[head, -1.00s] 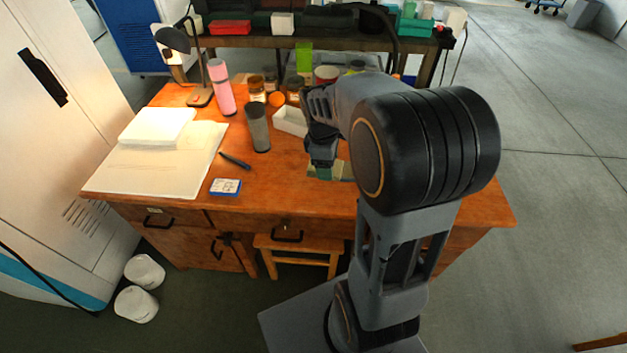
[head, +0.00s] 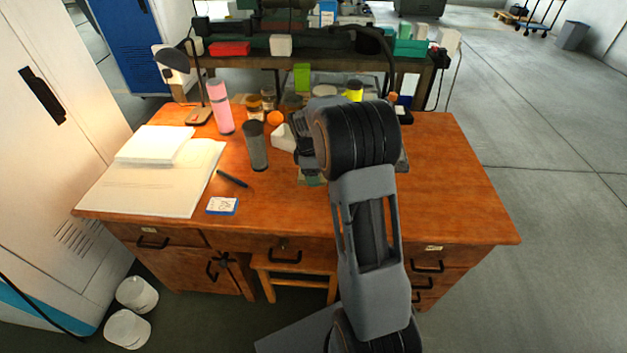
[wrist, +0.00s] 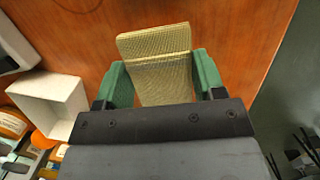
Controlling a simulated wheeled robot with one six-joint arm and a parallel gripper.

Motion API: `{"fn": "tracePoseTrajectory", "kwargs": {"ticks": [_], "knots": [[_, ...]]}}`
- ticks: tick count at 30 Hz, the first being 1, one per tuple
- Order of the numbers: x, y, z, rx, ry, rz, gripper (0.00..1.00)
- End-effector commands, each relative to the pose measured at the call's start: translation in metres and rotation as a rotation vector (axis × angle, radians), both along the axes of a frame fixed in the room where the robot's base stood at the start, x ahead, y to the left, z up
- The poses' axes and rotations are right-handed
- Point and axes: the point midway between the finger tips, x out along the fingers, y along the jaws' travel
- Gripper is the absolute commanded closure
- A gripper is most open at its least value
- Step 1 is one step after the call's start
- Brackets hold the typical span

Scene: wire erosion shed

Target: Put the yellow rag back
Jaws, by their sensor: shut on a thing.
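The yellow rag (wrist: 155,65) is a folded, woven pale-yellow cloth. In the wrist view it sits between the green fingers of my gripper (wrist: 160,80), which is shut on it, with the orange-brown desk top behind. In the head view my gripper (head: 312,177) is over the middle of the desk, mostly behind my arm, and the rag cannot be made out. A white open box (head: 281,138) stands just left of my gripper; it also shows in the wrist view (wrist: 62,92).
The wooden desk (head: 455,190) is clear on its right. On its left are papers (head: 150,185), a pen (head: 232,179), a blue-and-white box (head: 222,206), a dark cup (head: 256,150) and a pink bottle (head: 220,110). Jars and an orange ball (head: 274,118) stand behind.

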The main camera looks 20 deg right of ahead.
Motion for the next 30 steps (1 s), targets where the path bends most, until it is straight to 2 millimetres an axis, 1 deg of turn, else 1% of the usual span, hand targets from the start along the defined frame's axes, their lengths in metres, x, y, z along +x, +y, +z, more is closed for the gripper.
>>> {"fn": "tracePoseTrajectory", "kwargs": {"ticks": [7,12,14,22,26,27,30], "knots": [[0.008,-0.001,-0.010,0.000,0.000,0.000,0.59],[0.007,-0.001,-0.034,0.000,0.002,0.000,0.59],[0.007,-0.001,-0.038,0.000,0.002,0.000,0.59],[0.007,-0.001,-0.039,0.000,0.000,-0.001,0.59],[0.007,-0.001,-0.043,0.000,0.000,-0.001,0.59],[0.007,-0.001,-0.042,-0.001,-0.001,-0.001,0.34],[0.007,-0.001,-0.042,0.000,0.000,-0.001,0.25]]}}
